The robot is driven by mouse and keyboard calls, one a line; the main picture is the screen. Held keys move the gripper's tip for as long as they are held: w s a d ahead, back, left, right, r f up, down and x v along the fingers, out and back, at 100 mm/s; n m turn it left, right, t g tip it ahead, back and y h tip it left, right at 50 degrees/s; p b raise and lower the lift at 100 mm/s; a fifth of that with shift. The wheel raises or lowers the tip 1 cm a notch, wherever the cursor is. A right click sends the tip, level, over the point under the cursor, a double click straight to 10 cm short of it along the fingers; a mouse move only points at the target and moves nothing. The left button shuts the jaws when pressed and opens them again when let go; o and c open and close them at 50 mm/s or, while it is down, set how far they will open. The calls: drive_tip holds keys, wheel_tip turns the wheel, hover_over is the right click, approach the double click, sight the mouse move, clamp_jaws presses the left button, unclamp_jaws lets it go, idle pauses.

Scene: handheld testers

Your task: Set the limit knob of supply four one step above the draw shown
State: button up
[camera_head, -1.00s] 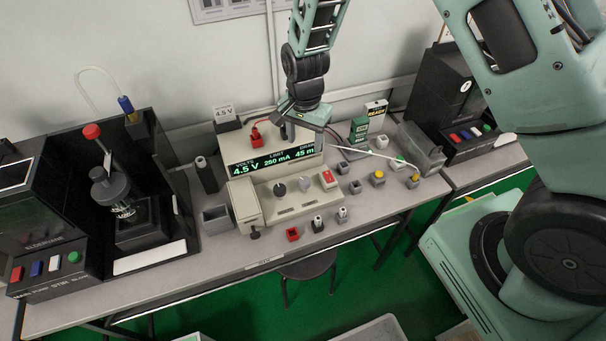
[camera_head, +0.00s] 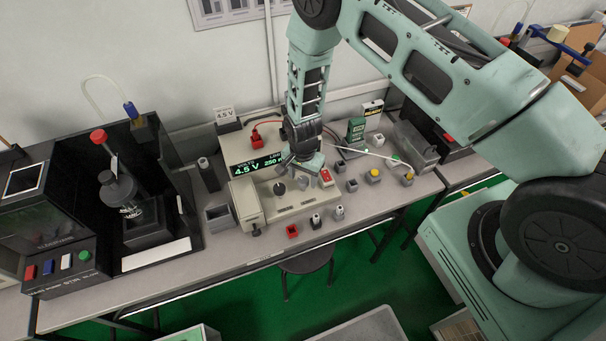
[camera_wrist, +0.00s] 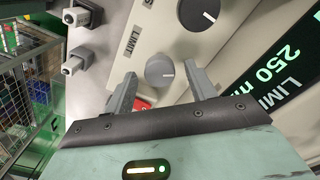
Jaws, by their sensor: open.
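The cream bench supply (camera_head: 292,205) stands mid-bench. Its display (camera_head: 258,167) shows 4.5 V and a limit starting 250; the draw part is hidden behind my arm. The wrist view shows the display (camera_wrist: 275,85) reading LIMIT 250.
A red switch (camera_head: 325,177) is right of the knobs, partly behind a finger in the wrist view. Sockets and a red block (camera_head: 292,231) sit along the front edge. Yellow-topped buttons (camera_head: 374,175) stand to the right. A black test rig (camera_head: 125,200) is at left.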

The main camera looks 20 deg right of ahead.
drive_tip(key=shift+f, duration=0.2)
drive_tip(key=shift+c, duration=0.4)
drive_tip(key=c, duration=0.9)
